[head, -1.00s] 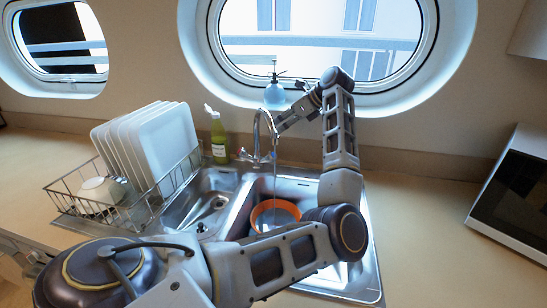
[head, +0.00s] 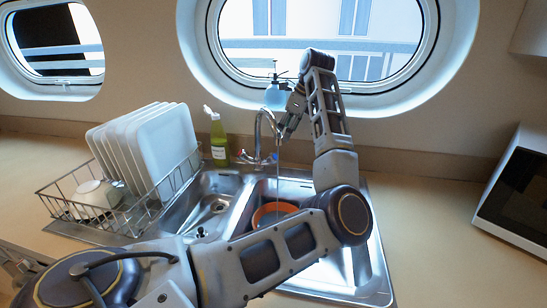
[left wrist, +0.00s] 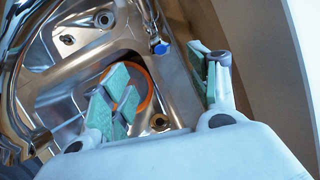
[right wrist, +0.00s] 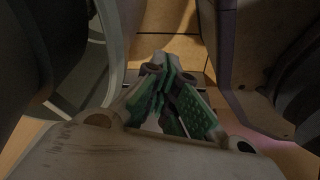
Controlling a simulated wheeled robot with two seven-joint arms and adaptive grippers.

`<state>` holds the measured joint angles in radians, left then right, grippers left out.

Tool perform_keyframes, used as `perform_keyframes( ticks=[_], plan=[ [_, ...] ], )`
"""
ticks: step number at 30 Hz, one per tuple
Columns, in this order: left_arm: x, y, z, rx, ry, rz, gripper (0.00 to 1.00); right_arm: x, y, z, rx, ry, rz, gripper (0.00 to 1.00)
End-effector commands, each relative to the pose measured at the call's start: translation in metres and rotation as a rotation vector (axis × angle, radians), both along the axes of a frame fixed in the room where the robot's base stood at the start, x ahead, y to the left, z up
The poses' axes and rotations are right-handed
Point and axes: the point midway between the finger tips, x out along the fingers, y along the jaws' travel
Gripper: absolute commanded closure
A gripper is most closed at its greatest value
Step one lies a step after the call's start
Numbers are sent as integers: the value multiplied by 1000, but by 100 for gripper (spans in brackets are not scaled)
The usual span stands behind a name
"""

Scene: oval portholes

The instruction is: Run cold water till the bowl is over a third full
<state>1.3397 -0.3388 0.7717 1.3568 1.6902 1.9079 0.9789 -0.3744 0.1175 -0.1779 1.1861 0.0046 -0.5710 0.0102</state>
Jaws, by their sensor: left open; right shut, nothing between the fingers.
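The orange bowl (head: 259,218) sits in the right sink basin, partly hidden by my left arm. Its orange rim also shows in the left wrist view (left wrist: 146,84), behind a finger. A thin stream falls from the chrome faucet (head: 258,130) toward the bowl; the water level cannot be made out. The blue-marked tap handle (left wrist: 160,47) is ahead of my left gripper's fingers. My left gripper (head: 287,124) is open beside the faucet, with empty space between its fingers (left wrist: 163,90). My right gripper (right wrist: 168,78) is shut and empty, away from the sink.
A dish rack (head: 128,221) with white plates and a cup stands left of the sink. The right counter (head: 415,205) is clear up to the microwave (head: 520,195).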

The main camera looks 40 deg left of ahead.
Motion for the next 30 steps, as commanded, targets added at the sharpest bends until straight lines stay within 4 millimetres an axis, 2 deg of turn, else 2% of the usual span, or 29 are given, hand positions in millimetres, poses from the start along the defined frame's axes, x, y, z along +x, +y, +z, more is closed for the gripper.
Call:
perform_keyframes(
  ticks=[5, 11, 21, 30],
  plan=[
    [0, 3, -7, 1, 1, 0, 40, 1, 1, 1, 1, 0, 0, 100],
    [-1, 11, -26, 1, 1, 0, 40, 3, 2, 2, 2, 1, 0, 100],
    [-3, 29, -67, 0, 2, 1, 40, 9, 6, 8, 4, 4, 1, 100],
    [-4, 44, -102, 1, 2, 1, 40, 5, 11, 10, 8, 18, 0, 100]
  ],
)
